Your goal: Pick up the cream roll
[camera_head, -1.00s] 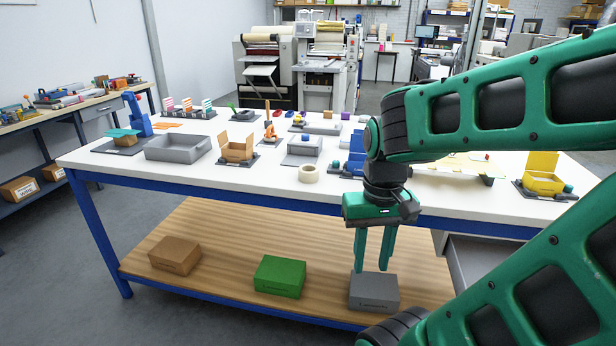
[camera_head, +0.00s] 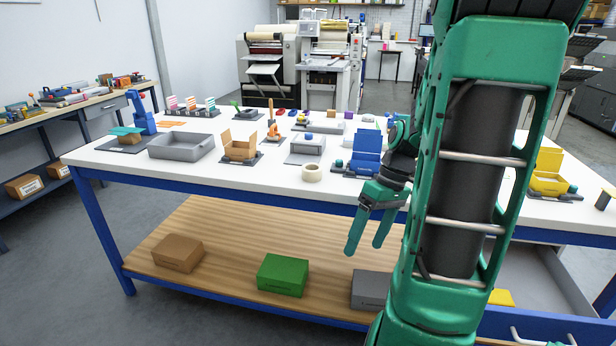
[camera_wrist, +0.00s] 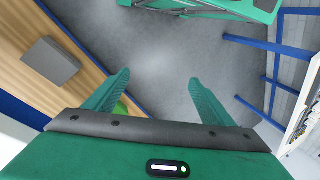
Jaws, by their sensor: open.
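The cream roll (camera_head: 312,173) is a short ring of tape lying flat near the front edge of the white table (camera_head: 240,182). It stands between the small brown open box and the blue open box. My gripper (camera_head: 364,248) is open and empty, pointing down in front of the table's front edge, to the right of the roll and lower than the tabletop. In the wrist view, the two green fingers (camera_wrist: 157,95) are apart with only floor between them. The roll is not in the wrist view.
A brown open box (camera_head: 240,150), a grey tray (camera_head: 182,147) and a blue open box (camera_head: 364,150) stand near the roll. The lower shelf holds a brown box (camera_head: 178,253), a green box (camera_head: 282,274) and a grey box (camera_head: 370,289). A drawer (camera_head: 540,275) is open at the right.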

